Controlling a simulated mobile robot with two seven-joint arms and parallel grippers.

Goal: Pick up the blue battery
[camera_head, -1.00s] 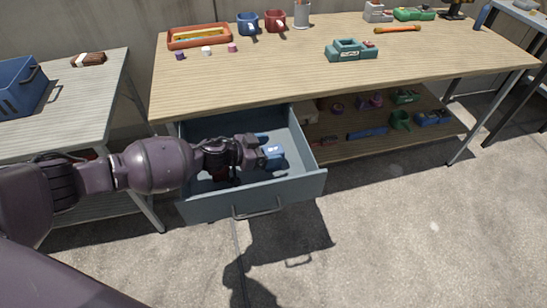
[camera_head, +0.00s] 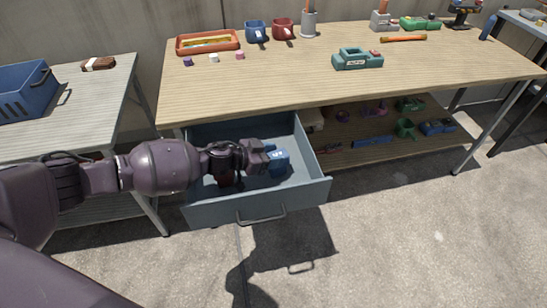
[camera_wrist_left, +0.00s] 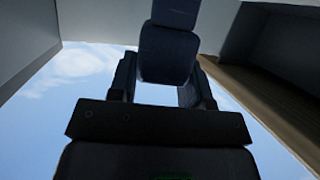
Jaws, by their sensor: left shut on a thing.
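My left arm reaches from the left into the open grey-blue drawer (camera_head: 300,195) under the workbench. Its gripper (camera_head: 268,158) is shut on the blue battery (camera_head: 279,162) inside the drawer space. In the left wrist view the battery (camera_wrist_left: 165,52) is a dark, shadowed block between the two fingers. I cannot tell whether the battery still touches the drawer floor. The gripper hides part of the battery. My right gripper is not in view.
The wooden workbench top (camera_head: 300,75) overhangs the back of the drawer. A teal charger-like device (camera_head: 357,59) stands on it. The lower shelf (camera_head: 335,155) holds several items to the right. A side table (camera_head: 95,105) with a blue crate (camera_head: 25,92) stands left.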

